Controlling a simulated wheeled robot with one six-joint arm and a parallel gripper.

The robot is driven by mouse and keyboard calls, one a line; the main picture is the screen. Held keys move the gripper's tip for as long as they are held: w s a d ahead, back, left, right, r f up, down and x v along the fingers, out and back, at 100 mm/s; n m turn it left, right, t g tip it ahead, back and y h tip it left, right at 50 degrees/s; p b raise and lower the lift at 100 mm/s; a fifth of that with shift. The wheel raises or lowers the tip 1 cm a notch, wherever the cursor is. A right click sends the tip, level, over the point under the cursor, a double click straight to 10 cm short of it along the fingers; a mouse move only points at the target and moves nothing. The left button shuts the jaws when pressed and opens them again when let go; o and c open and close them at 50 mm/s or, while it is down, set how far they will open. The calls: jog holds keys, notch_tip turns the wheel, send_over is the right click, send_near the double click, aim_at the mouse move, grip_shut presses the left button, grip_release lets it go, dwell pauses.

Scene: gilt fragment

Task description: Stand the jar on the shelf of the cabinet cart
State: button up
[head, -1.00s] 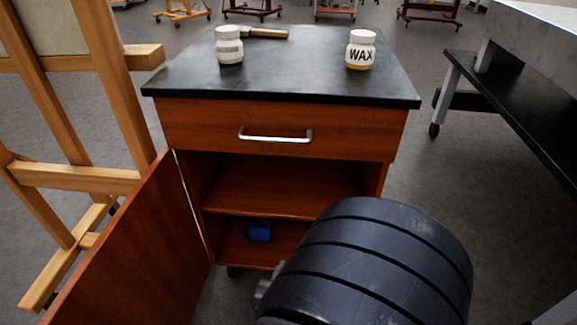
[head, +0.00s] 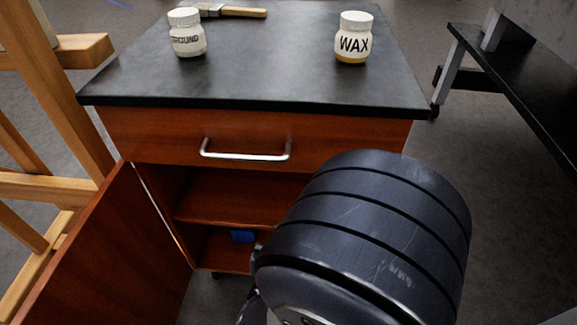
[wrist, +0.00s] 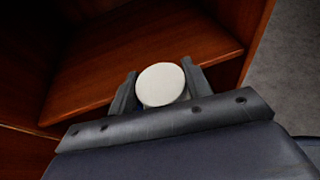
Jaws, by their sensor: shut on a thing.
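My gripper (wrist: 159,86) is shut on a jar (wrist: 161,84); only its round white lid shows, between the two fingers. In the wrist view the jar is in front of the cabinet cart's shelf (wrist: 130,62), close to its front edge; I cannot tell its height against the shelf. In the head view the shelf (head: 240,203) is an empty-looking reddish wooden board inside the cabinet cart (head: 125,128), under the drawer. My dark arm covers the right part of the opening and hides the gripper and held jar there.
The cart's door (head: 110,255) stands open at the left. A WAX jar (head: 353,40), a GROUND jar (head: 187,35) and a brush (head: 235,11) are on the black top. A blue thing (head: 243,236) lies below the shelf. A wooden easel (head: 62,100) stands left, a dark bench (head: 515,85) right.

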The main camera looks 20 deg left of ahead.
jog(key=w+b, duration=0.1)
jog(key=w, duration=0.3)
jog(key=w+a+b, duration=0.1)
jog(key=w, duration=0.4)
jog(key=w+b, duration=0.1)
jog(key=w, duration=0.3)
jog(key=shift+w+a, duration=0.15)
jog(key=shift+w, duration=0.1)
jog(key=w+b, duration=0.1)
jog(key=w, duration=0.3)
jog(key=shift+a+f+b, duration=0.1)
jog(key=shift+a+b, duration=0.05)
jog(key=shift+b, duration=0.15)
jog(key=shift+s+f+b, duration=0.25)
jog(key=shift+f+b, duration=0.15)
jog(key=shift+f, duration=0.25)
jog(key=shift+f, duration=0.15)
jog(key=o, duration=1.1)
